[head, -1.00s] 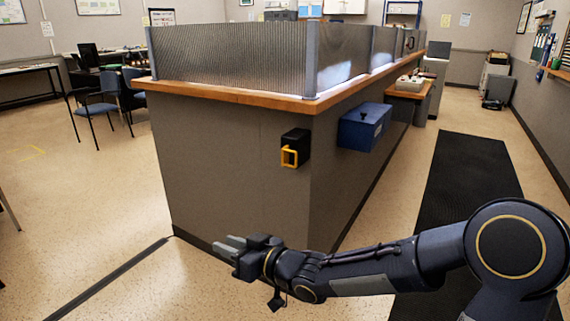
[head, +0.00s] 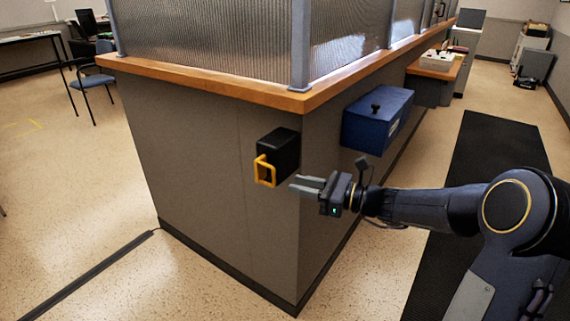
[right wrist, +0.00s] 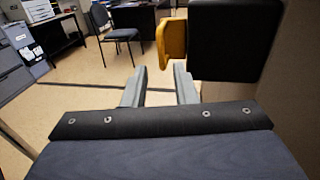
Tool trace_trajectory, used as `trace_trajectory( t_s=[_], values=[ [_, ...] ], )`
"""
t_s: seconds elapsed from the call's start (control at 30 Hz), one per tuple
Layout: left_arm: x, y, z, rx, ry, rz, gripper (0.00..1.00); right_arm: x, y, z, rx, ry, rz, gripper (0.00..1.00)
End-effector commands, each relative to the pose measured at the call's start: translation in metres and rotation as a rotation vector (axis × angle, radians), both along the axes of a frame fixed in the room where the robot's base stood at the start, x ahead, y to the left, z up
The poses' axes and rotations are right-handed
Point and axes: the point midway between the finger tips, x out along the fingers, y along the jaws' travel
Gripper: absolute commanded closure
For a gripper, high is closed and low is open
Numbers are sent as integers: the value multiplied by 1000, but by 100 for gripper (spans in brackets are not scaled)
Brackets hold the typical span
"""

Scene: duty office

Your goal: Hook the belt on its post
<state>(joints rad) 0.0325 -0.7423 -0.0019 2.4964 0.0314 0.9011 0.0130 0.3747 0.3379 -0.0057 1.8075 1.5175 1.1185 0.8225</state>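The belt's black housing (head: 279,153) is fixed to the grey end wall of the counter. A yellow loop-shaped handle (head: 265,171) sits at its front left. No length of belt shows pulled out, and I see no post. My right gripper (head: 296,185) is open and empty, just right of the yellow handle and slightly lower, fingers pointing left. In the right wrist view the two fingers (right wrist: 159,78) are apart, with the yellow handle (right wrist: 172,40) and black housing (right wrist: 226,40) beyond and above them, not between them. My left gripper is not in view.
The counter (head: 215,87) has a wooden top and clear screens. A blue box (head: 376,120) hangs on its right side, close above my right forearm. A black mat (head: 490,170) lies at the right. A dark strip (head: 95,275) crosses otherwise open floor at the left.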

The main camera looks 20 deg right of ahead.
Motion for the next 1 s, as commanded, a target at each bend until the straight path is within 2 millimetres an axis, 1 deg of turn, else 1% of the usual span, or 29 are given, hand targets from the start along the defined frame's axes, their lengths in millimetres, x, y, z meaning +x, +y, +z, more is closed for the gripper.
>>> trace_trajectory(
  t_s=[0.07, 0.13, 0.4, 0.57, 0.7, 0.9, 0.93, 1.0],
  values=[
    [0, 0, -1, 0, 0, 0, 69, 3, 1, 4, 24, -6, -4, 75],
    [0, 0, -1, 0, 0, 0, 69, 8, 7, 5, 28, -8, -3, 75],
    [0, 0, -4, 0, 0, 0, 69, 36, 40, 4, 24, -6, -1, 75],
    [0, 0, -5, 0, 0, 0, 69, 48, 53, 4, 23, -7, -3, 75],
    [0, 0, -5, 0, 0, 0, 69, 52, 57, 4, 21, -6, -5, 75],
    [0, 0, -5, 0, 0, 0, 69, 52, 57, 4, 21, -6, -5, 75],
    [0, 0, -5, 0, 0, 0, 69, 52, 57, 4, 21, -6, -5, 76],
    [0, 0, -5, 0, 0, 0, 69, 52, 57, 4, 21, -6, -5, 85]
  ],
)
